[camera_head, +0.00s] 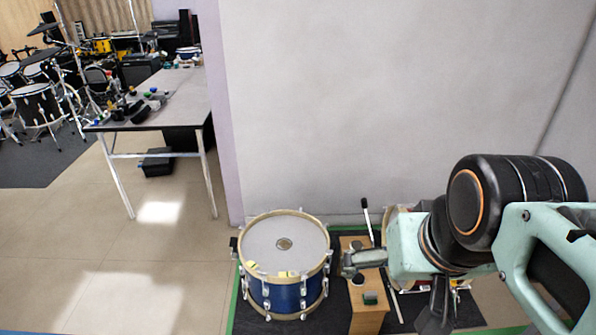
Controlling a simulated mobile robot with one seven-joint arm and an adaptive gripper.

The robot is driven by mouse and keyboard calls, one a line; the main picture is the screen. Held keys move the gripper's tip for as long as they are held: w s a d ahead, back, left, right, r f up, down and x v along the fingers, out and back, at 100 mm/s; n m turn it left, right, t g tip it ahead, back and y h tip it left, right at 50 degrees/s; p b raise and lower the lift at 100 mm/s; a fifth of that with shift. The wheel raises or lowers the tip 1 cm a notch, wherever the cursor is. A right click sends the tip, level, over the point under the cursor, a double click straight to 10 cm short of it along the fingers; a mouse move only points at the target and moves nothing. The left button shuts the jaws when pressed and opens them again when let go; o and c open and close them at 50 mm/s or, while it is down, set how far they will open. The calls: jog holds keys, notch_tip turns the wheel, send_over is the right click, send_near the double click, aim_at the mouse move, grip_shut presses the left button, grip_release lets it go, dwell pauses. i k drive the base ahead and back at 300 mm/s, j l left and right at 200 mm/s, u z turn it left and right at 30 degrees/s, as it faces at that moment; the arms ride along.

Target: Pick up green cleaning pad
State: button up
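A small dark pad with a green top (370,298) lies on the light wooden box (368,318) at the bottom centre. It looks like the green cleaning pad, but it is small and its mesh cannot be made out. My gripper (435,314) seems to be the dark grey part hanging below my mint-green wrist, to the right of the box and apart from the pad. Its fingertips are unclear, so I cannot tell if it is open. My wrist covers part of what lies behind the box.
Another drum (393,222) is mostly hidden by my arm. A cluttered table (185,98) stands at back left. A wall (390,110) rises behind; open floor (150,255) lies left.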

aim_at(370, 297)
jog(key=z, duration=0.35)
jog(key=k, duration=0.3)
jog(key=i, duration=0.55)
jog(key=i+l+z, duration=0.2)
jog(key=i, duration=0.35)
jog(key=i+j+u, duration=0.1)
jog(key=j, duration=0.3)
jog(key=i, duration=0.1)
